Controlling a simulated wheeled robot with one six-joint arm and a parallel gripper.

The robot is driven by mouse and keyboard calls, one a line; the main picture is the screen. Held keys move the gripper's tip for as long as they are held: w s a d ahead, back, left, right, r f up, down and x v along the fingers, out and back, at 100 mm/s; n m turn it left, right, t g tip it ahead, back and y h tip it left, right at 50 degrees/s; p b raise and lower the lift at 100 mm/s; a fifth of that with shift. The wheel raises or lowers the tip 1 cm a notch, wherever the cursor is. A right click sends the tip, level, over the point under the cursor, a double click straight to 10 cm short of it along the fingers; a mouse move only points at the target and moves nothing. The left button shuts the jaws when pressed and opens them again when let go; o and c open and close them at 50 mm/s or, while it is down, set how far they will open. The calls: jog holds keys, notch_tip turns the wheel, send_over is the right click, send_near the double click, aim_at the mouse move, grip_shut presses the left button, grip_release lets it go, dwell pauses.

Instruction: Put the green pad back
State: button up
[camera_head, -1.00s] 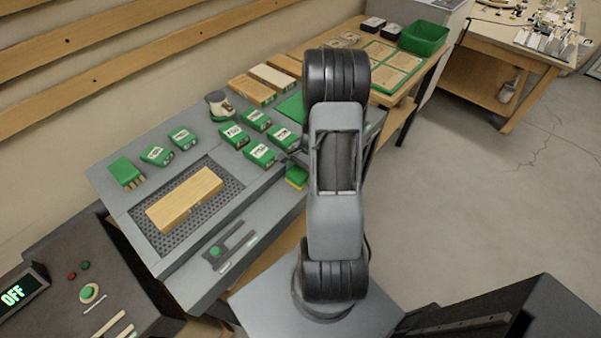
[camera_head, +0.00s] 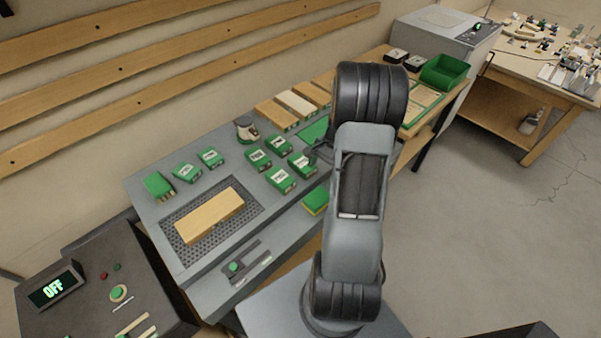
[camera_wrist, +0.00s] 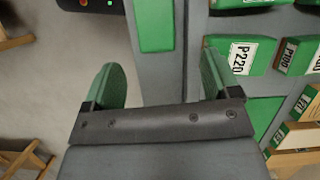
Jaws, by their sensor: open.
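A green pad with a yellow lower layer (camera_head: 315,201) lies at the bench's front ledge, just left of my arm in the head view. In the wrist view a plain green rectangle (camera_wrist: 155,22), which looks like this pad, lies on grey surface ahead of my fingers, between their lines. My gripper (camera_wrist: 160,85) is open and empty, its two green-faced fingers spread apart. In the head view my arm hides most of the gripper. A flat green patch (camera_head: 314,131) on the bench top is partly covered by my arm; it also shows in the wrist view (camera_wrist: 264,115).
Several labelled green blocks (camera_head: 280,179) stand on the bench, one marked P220 (camera_wrist: 243,54) right of my fingers. A wooden block (camera_head: 211,214) lies on a dark perforated mat (camera_head: 180,233). A green bin (camera_head: 443,72) stands farther back. Open floor lies right of the bench.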

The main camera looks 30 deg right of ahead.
jog(key=a+r+n+t+h, duration=0.1)
jog(key=a+r+n+h, duration=0.2)
jog(key=a+r+n, duration=0.55)
jog(key=s+a+r+n+t+h, duration=0.1)
jog(key=s+a+r+n+t, duration=0.3)
jog(key=a+r, duration=0.7)
jog(key=s+a+n, duration=0.1)
jog(key=s+n, duration=0.1)
jog(key=s, duration=0.2)
jog(key=shift+s+a+r+t, duration=0.3)
jog(key=shift+s+r, duration=0.05)
jog(key=shift+s, duration=0.05)
jog(key=shift+f+b, duration=0.95)
jog(key=shift+f, duration=0.1)
